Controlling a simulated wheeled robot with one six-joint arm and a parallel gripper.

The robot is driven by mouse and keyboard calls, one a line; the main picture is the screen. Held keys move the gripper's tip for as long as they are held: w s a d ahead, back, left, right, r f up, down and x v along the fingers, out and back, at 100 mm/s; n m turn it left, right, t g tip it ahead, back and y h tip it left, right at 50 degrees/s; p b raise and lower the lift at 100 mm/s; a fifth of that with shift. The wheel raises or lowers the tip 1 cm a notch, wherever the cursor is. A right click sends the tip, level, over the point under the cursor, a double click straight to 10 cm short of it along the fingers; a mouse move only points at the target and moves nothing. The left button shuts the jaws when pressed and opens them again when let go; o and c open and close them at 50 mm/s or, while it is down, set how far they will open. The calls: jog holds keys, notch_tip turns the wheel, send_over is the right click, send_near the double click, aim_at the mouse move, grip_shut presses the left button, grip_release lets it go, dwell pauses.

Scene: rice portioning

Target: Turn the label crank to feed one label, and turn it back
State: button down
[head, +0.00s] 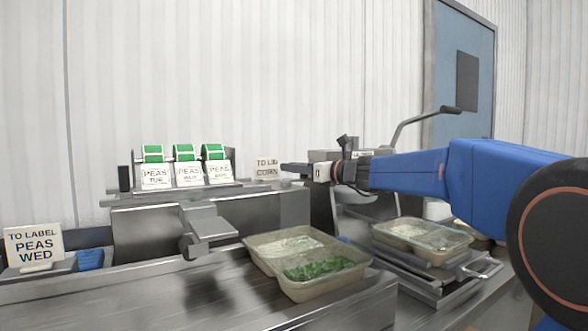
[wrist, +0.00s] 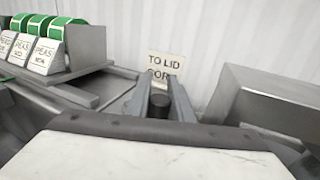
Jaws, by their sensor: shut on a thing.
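The label unit (head: 210,207) stands at left centre in the head view, with green label rolls (head: 183,152) above white PEAS labels (head: 189,174). Its right end and labels (wrist: 47,55) show at the left in the wrist view. My gripper (head: 292,168) reaches in from the right to just beyond the unit's right end. In the wrist view its two fingers are on either side of a dark round knob (wrist: 159,107), and the gripper is shut on it. This looks like the crank's handle; the crank arm is hidden.
A TO LID CORN sign (head: 266,167) stands behind my gripper. A tray (head: 306,263) with rice and peas sits in front of the unit. Another filled tray (head: 421,238) sits under my arm at the right. A TO LABEL PEAS WED sign (head: 34,245) stands far left.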

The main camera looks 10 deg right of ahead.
jog(key=c, duration=1.6)
grip_release()
jog(key=shift+o, duration=0.2)
jog(key=shift+s+d, duration=0.1)
jog(key=v, duration=1.7)
